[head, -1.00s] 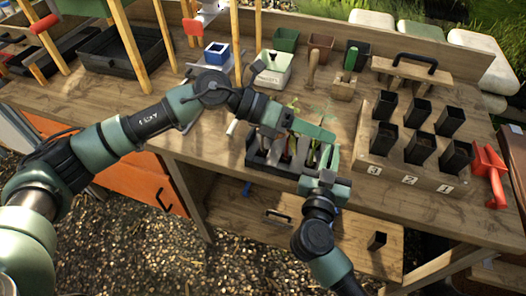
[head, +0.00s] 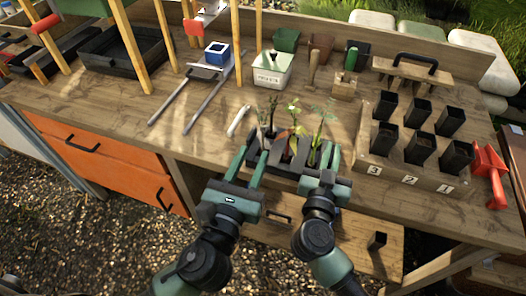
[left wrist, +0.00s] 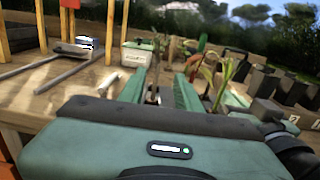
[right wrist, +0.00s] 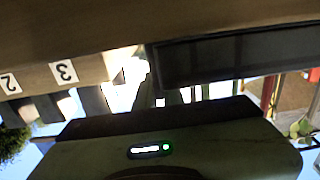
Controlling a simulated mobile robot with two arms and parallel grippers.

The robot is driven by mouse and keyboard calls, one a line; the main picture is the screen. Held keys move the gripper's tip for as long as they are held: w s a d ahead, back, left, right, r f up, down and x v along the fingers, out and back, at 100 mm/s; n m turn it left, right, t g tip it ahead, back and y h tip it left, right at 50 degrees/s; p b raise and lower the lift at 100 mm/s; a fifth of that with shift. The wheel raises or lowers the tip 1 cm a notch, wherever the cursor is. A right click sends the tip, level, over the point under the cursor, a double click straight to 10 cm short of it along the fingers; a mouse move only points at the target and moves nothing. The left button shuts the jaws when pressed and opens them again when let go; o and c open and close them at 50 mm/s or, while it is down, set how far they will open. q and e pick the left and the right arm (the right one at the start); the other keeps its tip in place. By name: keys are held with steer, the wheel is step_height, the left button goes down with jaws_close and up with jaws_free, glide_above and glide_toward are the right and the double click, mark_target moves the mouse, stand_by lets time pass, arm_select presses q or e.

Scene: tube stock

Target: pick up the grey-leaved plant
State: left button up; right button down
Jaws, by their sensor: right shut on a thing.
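A small black tray (head: 286,157) at the front edge of the bench holds several seedlings. The grey-leaved plant (head: 262,116) is at its left end, with thin dark upright stems. An orange-brown plant (head: 293,140) is in the middle and a green one (head: 318,125) on the right. My left gripper (head: 263,158) is open, its fingers at the tray's left end. In the left wrist view the grey-leaved plant's stem (left wrist: 153,95) shows between the fingers. My right gripper (head: 325,160) is shut on the tray's right end; the tray (right wrist: 240,58) fills much of the right wrist view.
A white label stick (head: 238,121) lies left of the tray. A white-green box (head: 272,70) stands behind. The bench at left front is mostly clear.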

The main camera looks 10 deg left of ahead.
mark_target(263, 146)
arm_select(q)
steer(key=w, duration=0.6)
steer(key=shift+w+d+f, duration=0.2)
steer(key=shift+d, duration=0.05)
steer(key=shift+w+d+f, duration=0.1)
steer(key=shift+w+d, duration=0.1)
steer(key=shift+w, duration=0.65)
steer(key=shift+w+d+f, duration=0.15)
steer(key=shift+w+d, duration=0.1)
steer(key=shift+w, duration=0.65)
steer(key=shift+w+d+f, duration=0.1)
steer(key=shift+w+d, duration=0.1)
steer(key=shift+w, duration=0.65)
jaws_close()
